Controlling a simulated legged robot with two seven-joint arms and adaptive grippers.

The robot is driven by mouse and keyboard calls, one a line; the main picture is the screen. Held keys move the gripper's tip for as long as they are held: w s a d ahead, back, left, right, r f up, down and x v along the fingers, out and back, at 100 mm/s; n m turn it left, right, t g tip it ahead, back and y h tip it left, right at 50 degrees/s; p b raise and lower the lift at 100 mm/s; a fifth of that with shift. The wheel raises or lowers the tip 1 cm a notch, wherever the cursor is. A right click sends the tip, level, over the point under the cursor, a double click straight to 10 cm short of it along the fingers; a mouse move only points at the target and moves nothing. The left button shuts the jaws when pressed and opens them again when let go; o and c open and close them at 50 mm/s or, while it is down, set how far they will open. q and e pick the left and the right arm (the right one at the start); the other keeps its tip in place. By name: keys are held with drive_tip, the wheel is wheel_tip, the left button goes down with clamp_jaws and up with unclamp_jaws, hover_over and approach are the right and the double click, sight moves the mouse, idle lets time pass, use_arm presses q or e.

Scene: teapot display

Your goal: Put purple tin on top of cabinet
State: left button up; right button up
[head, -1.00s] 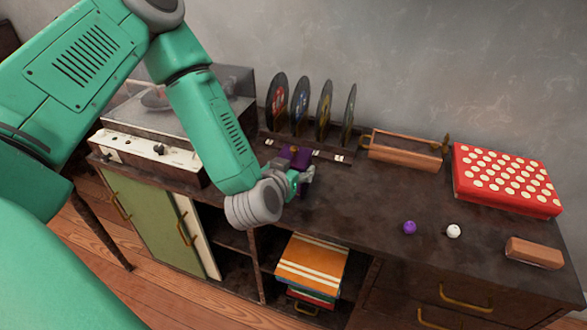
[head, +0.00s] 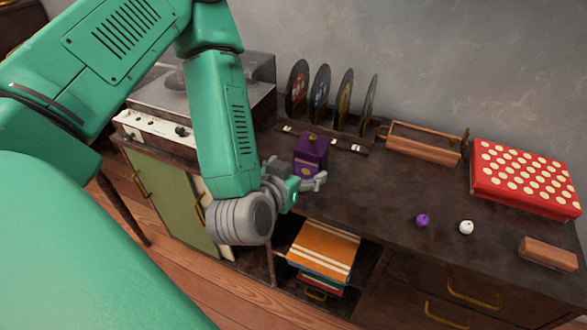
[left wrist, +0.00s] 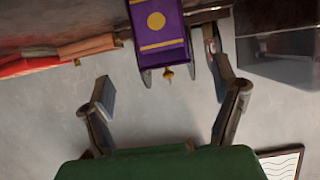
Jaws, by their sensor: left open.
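The purple tin (head: 311,156) stands upright on the dark cabinet's top (head: 370,200), in front of the record rack. It has gold trim and a knob on its lid. My left gripper (head: 300,180) is just in front of the tin, with its fingers apart. In the left wrist view the tin (left wrist: 160,35) shows upside down, beyond the open fingertips of the left gripper (left wrist: 160,90) and apart from them. Nothing is between the fingers. My right gripper is not in view.
A record player (head: 160,130) stands left of the tin, and a record rack (head: 350,148) is behind it. A wooden holder (head: 425,149), a red dotted box (head: 525,178), purple (head: 422,220) and white balls (head: 466,227) and a brown block (head: 547,253) lie right. The cabinet's front middle is clear.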

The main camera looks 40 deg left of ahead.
use_arm(q)
drive_tip(key=p+v, duration=0.2)
drive_tip(key=shift+p, duration=0.3)
drive_tip(key=s+d+f+m+g+h, duration=0.35)
drive_tip(key=s+f+g, duration=0.45)
drive_tip(key=f, duration=0.5)
drive_tip(key=s+a+f+g, duration=0.1)
drive_tip(key=s+f+g, duration=0.1)
drive_tip(key=s, duration=0.3)
drive_tip(key=s+a+f+g, duration=0.1)
drive_tip(key=s+f+g, duration=0.1)
drive_tip(key=s, duration=0.4)
drive_tip(key=shift+a+f+g, duration=0.25)
drive_tip(key=shift+a+g, duration=0.05)
drive_tip(key=shift+s, duration=0.1)
